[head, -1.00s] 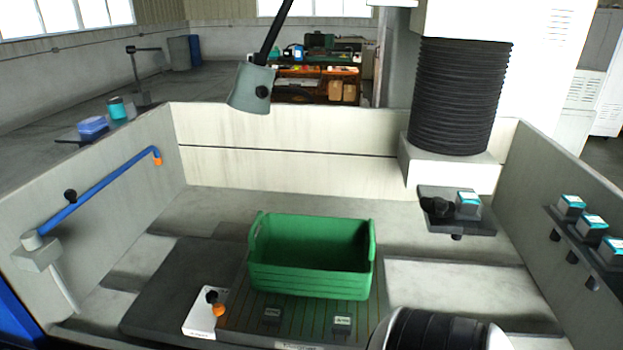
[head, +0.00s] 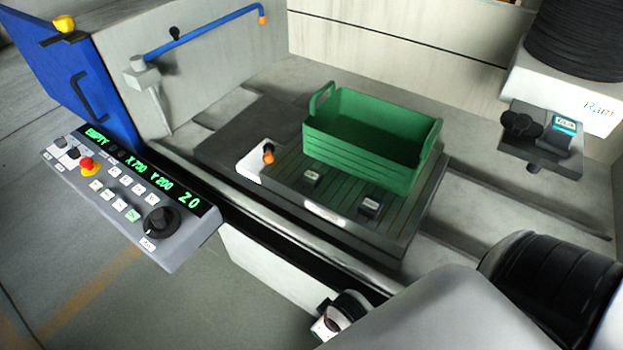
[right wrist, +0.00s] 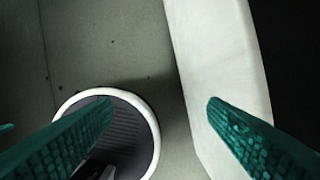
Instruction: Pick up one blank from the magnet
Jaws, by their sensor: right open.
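The magnet (head: 338,195) is a dark slatted plate on the machine bed in the head view. Two small grey blocks with pale labels, apparently blanks, lie apart on its front part: one on the left (head: 311,177) and one on the right (head: 370,206). A green crate (head: 365,150) stands behind them on the plate. A white block with an orange-tipped knob (head: 266,157) is at the plate's left end. My right gripper (right wrist: 160,102) shows two teal fingers, spread apart with nothing between them, away from the blanks. My left gripper is not in view.
A control panel (head: 130,190) with a green display juts out at the left, beside a blue door (head: 85,85). A blue pipe (head: 205,32) runs along the wall. A dark bracket (head: 540,140) hangs at the right. Space above the front blanks looks clear.

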